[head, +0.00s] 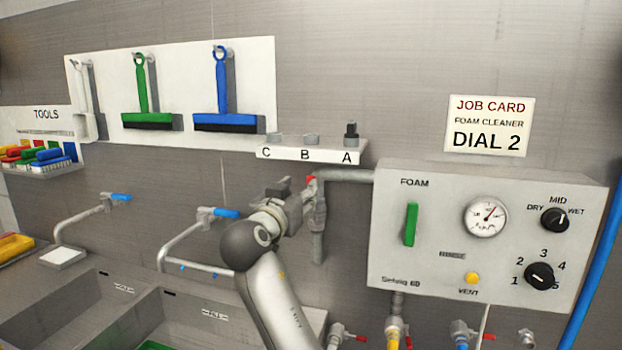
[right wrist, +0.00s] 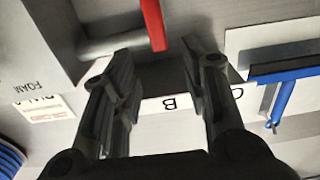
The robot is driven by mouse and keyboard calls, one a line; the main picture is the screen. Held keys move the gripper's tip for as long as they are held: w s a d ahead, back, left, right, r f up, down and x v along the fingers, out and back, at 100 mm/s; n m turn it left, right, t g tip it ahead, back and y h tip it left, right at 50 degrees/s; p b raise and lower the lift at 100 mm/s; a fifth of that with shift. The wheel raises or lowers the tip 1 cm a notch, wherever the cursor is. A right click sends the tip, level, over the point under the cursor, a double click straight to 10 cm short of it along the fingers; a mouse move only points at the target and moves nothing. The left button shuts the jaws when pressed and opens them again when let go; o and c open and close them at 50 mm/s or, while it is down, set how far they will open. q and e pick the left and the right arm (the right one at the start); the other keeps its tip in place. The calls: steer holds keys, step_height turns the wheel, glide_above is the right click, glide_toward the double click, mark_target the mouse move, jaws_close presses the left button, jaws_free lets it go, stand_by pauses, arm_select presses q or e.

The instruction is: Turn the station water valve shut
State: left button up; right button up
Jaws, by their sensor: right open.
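A red valve lever (head: 311,181) sits on the grey pipe (head: 345,176) that runs into the left side of the foam box. My right gripper (head: 287,190) is beside it and hides part of the valve. In the right wrist view the red lever (right wrist: 152,22) comes down from the top edge, and its end shows between the two fingertips. My right gripper (right wrist: 160,62) is open, with nothing held between its fingers. I cannot tell whether a finger touches the lever. My left gripper is not in view.
The foam box (head: 390,262) with dials stands right of the pipe. A white shelf marked C, B, A (head: 310,155) is just above my gripper. Blue-handled taps (head: 222,212) and sinks lie left. Smaller red-handled valves (head: 350,337) are below.

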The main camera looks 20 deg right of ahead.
steer(key=shift+p+x, duration=1.9)
steer(key=shift+x, duration=2.8)
steer(key=shift+d, duration=0.1)
jaws_close()
